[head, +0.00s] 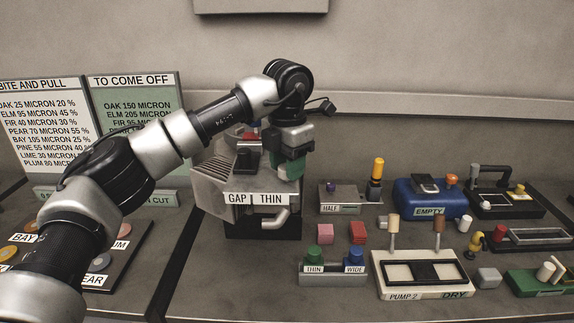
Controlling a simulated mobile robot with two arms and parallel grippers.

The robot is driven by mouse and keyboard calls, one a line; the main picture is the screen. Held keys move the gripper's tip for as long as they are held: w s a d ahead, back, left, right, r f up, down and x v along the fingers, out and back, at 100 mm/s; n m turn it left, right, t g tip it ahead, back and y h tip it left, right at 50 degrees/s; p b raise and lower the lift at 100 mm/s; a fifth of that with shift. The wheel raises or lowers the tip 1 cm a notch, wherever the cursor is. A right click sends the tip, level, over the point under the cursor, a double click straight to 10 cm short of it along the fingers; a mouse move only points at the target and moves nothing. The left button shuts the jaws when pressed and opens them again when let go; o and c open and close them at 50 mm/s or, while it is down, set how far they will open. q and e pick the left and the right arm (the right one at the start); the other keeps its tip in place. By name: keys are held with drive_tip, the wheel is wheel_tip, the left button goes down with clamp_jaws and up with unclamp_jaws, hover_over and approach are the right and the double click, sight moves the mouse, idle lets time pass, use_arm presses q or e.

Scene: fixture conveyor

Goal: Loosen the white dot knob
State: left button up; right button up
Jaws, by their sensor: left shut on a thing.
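A grey ribbed machine (213,187) stands on the bench left of centre, with a sign reading GAP and THIN on its front and a bent handle (273,219) below it. My left arm reaches over it from the left. My left gripper (289,168) points down at the machine's upper right side and is shut on a knob there. The gripper hides most of that knob, and no white dot shows. A dark block (247,161) and a bit of red show on top of the machine, left of the gripper. My right gripper is out of view.
Right of the machine are a small HALF unit (340,199), a blue EMPTY tank (403,201), a THIN/WIDE stand (333,279) and a PUMP 2 tray (392,287). Pink and red blocks lie between. Two sign boards (137,84) stand back left. Bare bench lies in front of the machine.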

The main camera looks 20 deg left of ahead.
use_arm(q)
drive_tip(key=shift+r+n, duration=0.15)
drive_tip(key=shift+n, duration=0.25)
drive_tip(key=o, duration=0.9)
wheel_tip(320, 180, up, 11)
drive_tip(key=shift+f, duration=0.15)
drive_tip(key=shift+f+b, duration=0.1)
drive_tip(key=shift+b, duration=0.2)
